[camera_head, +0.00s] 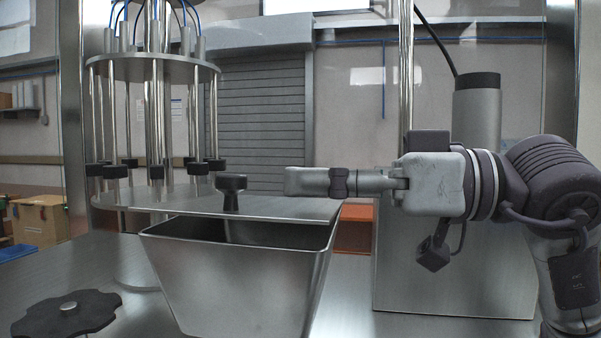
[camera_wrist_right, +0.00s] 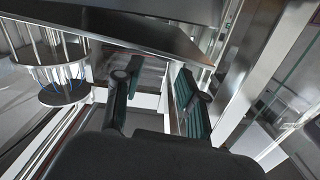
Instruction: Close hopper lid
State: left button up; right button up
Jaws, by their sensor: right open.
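The hopper (camera_head: 235,285) is a tapered metal bin in the middle of the head view. Its lid (camera_head: 285,207) is a flat metal plate lying over the back of the hopper's mouth. A dark gap shows along the front under the lid's edge. A black knob (camera_head: 231,186) stands upright on the lid. My right gripper (camera_head: 290,181) comes in from the right, level with the knob and apart from it, above the lid's right part. In the right wrist view, its two fingers (camera_wrist_right: 152,82) are spread with nothing between them. My left gripper is out of view.
A round rack of metal rods (camera_head: 152,65) stands behind and left of the hopper. A dark lobed disc (camera_head: 68,310) lies on the metal table (camera_head: 350,318) at front left. A metal box with a cylinder (camera_head: 477,112) stands behind my right arm.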

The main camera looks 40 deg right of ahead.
jog(key=w+d+r+m+h+p, duration=0.1)
jog(key=d+m, duration=0.1)
jog(key=w+d+r+m+g+h+p, duration=0.1)
jog(key=d+m+h+p, duration=0.1)
jog(key=d, duration=0.1)
jog(key=w+d+r+m+h+p, duration=0.1)
jog(key=d+m+p, duration=0.1)
jog(key=shift+w+d+r+m+g+h, duration=0.1)
jog(key=shift+d+r+m+g+h, duration=0.2)
jog(key=shift+m+g+h, duration=0.1)
grip_shut()
notch_tip(320, 180, up, 10)
jog(key=m+g+h+p, duration=0.4)
jog(key=m+g+p, duration=0.3)
jog(key=p, duration=0.2)
jog(key=w+a+r+m+g+p, duration=0.1)
jog(key=w+a+r+g+p, duration=0.15)
jog(key=a, duration=0.35)
jog(key=w+a+r+m+g+p, duration=0.1)
jog(key=w+a+g+p, duration=0.15)
jog(key=a, duration=0.35)
jog(key=shift+m+g+h, duration=0.3)
jog(key=shift+h, duration=0.1)
jog(key=f, duration=0.4)
jog(key=s+f, duration=0.1)
jog(key=f, duration=0.4)
jog(key=s+f, duration=0.1)
jog(key=f, duration=0.4)
jog(key=shift+a, duration=0.45)
